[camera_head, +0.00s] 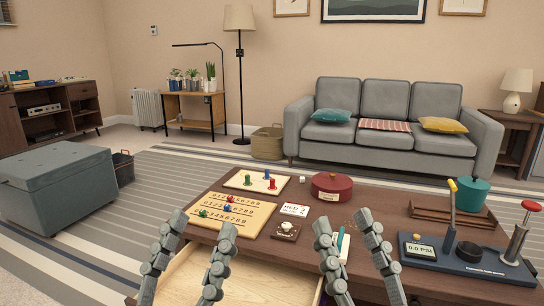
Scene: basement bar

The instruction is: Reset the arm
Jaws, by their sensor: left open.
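My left gripper (203,224) shows at the lower left of centre in the head view. Its two fingers stand apart with nothing between them. My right gripper (345,220) shows to the right of it, also with its fingers apart and no object gripped. Both grippers point up and away in front of the dark wooden table (375,203). The rest of both arms is out of view.
A pale open drawer (262,275) lies below and between the grippers. Game boards (257,182), a red round box (331,186), a small brown box (286,231), a wooden tray (450,215) and a lever device (468,262) crowd the tabletop. A sofa (385,100) stands behind.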

